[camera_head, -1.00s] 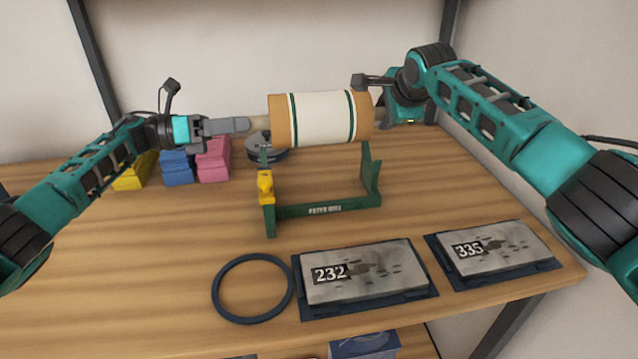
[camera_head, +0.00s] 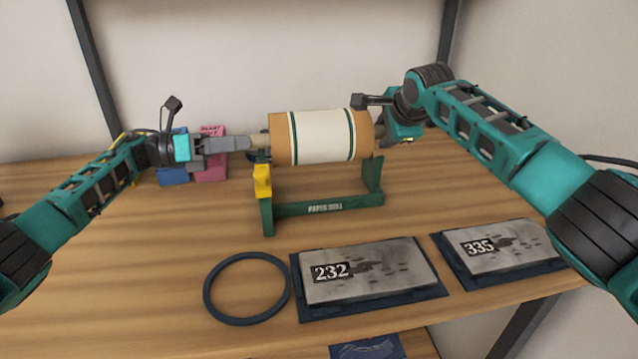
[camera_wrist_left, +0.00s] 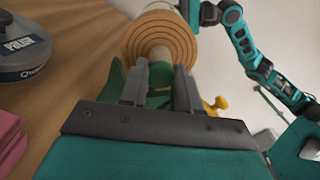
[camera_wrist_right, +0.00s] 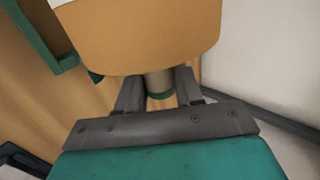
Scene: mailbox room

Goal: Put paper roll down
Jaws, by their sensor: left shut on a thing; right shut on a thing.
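The paper roll (camera_head: 322,137) is cream with dark green stripes and tan ends, held level on a rod. It is just above or at the green stand (camera_head: 325,209) with a yellow clip (camera_head: 262,181); I cannot tell whether the rod touches the posts. My left gripper (camera_head: 243,144) is shut on the rod's left end, and the rod shows between its fingers in the left wrist view (camera_wrist_left: 158,75). My right gripper (camera_head: 382,138) is shut on the right end; its fingers also show in the right wrist view (camera_wrist_right: 158,90).
Blue (camera_head: 174,173) and pink (camera_head: 210,160) blocks lie behind my left arm. A round tin (camera_wrist_left: 24,48) is near them. In front lie a dark ring (camera_head: 247,319) and plates marked 232 (camera_head: 400,270) and 335 (camera_head: 500,268). The left front of the table is clear.

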